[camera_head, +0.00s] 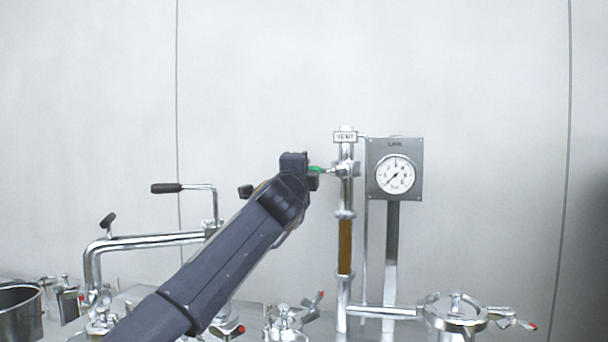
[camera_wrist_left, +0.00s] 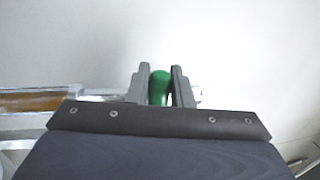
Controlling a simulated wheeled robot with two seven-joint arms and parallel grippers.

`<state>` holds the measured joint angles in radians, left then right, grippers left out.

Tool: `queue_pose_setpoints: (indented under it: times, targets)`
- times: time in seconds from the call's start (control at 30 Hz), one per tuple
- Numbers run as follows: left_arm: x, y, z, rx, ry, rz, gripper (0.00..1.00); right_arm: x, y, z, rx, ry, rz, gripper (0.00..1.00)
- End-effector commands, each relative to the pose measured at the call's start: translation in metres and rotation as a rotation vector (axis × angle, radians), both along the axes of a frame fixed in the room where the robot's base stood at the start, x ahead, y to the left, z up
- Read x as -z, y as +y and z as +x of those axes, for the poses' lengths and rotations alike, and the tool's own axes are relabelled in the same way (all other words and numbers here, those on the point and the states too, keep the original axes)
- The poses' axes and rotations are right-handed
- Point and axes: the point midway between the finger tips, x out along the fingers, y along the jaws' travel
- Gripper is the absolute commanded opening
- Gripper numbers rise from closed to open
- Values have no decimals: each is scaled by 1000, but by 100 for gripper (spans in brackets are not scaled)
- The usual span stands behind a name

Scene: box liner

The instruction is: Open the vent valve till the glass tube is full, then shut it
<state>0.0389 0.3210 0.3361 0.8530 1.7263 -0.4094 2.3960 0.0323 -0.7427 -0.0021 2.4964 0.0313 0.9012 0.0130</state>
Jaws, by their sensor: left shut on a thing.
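The vent valve's green handle (camera_head: 316,170) points left from the upright steel pipe, below the VENT label (camera_head: 345,135). My left gripper (camera_head: 308,172) is at the handle in the head view. In the left wrist view the green handle (camera_wrist_left: 159,86) sits between the two fingers of my left gripper (camera_wrist_left: 160,84), which is shut on it. The glass tube (camera_head: 345,247) below the valve shows amber-brown along its visible length. It also shows at the left of the left wrist view (camera_wrist_left: 32,101). My right gripper is not in view.
A round gauge (camera_head: 395,174) on a grey plate stands right of the pipe. A bent steel pipe with a black-handled crank (camera_head: 167,188) stands at left. Clamped lids (camera_head: 455,312) and a steel pot (camera_head: 20,308) line the bottom. The wall behind is bare.

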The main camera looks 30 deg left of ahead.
Motion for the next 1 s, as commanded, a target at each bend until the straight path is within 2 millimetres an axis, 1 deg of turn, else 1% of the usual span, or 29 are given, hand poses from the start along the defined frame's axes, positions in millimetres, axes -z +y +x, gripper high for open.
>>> queue_pose_setpoints:
  times: [0.27, 0.3, 0.4, 0.43, 0.67, 0.77, 0.87, 1.0]
  targets:
    - [2, 0, 1, -1, 4, -3, 0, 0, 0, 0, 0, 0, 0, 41]
    - [2, 0, 1, -1, 4, -3, 25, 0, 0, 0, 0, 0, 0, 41]
    - [2, 0, 1, -1, 4, -2, 38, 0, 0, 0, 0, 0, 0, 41]
    - [1, 0, 1, -1, 4, -2, 39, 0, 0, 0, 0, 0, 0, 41]
    - [1, 0, 0, 0, 2, -1, 39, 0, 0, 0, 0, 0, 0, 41]
    - [3, -1, -5, 0, 1, -1, 39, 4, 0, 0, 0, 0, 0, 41]
    - [7, -5, -18, 1, -1, 0, 39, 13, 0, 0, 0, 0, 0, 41]
    - [12, -11, -42, 1, 0, 0, 39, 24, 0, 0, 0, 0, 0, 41]
